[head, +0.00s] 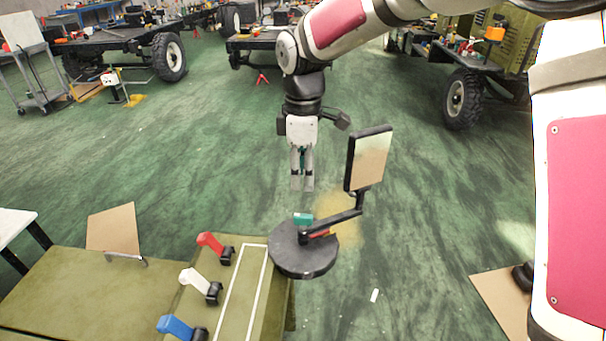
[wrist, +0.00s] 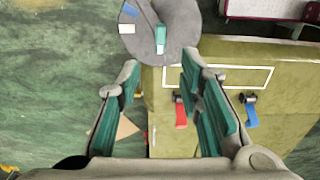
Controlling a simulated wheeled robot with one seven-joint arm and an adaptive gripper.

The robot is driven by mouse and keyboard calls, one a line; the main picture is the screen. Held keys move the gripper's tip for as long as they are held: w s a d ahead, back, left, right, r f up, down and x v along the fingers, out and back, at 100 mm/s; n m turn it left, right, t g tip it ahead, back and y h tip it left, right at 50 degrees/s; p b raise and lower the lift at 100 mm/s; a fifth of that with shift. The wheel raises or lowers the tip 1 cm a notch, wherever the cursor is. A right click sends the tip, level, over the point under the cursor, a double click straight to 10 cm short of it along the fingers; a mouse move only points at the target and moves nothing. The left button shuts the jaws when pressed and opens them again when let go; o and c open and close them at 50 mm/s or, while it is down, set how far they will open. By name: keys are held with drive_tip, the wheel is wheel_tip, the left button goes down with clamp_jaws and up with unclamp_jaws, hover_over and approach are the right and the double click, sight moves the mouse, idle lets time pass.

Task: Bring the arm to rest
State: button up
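My gripper (head: 302,187) hangs pointing down in the head view, with nothing in its grasp. In the wrist view its two teal-padded fingers (wrist: 160,70) stand apart with a clear gap between them. My arm reaches in from the upper right of the head view and bends down at the elbow. The gripper is over or behind a round dark disc (head: 303,256); the exact height cannot be told. The disc bears a teal block (head: 303,219), which also shows in the wrist view (wrist: 161,37).
A tilted panel (head: 369,160) on a jointed post rises from the disc, close right of my gripper. Red (head: 212,243), white (head: 195,281) and blue (head: 177,326) levers stand on a green surface (head: 80,300). Wheeled chassis stand at the back. Open green floor lies between.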

drive_tip(key=s+d+r+m+t+p, duration=0.1)
drive_tip(key=s+d+r+m+t, duration=0.1)
drive_tip(key=s+d+r+m, duration=0.95)
drive_tip(key=s+d+m+t, duration=0.1)
drive_tip(key=s+d+m, duration=0.2)
drive_tip(key=s+d, duration=0.2)
drive_tip(key=s+d+m+t+p, duration=0.1)
drive_tip(key=s+d+m, duration=0.2)
drive_tip(key=s, duration=0.9)
drive_tip(key=d, duration=0.2)
drive_tip(key=shift+s+d, duration=0.2)
drive_tip(key=shift+d, duration=0.2)
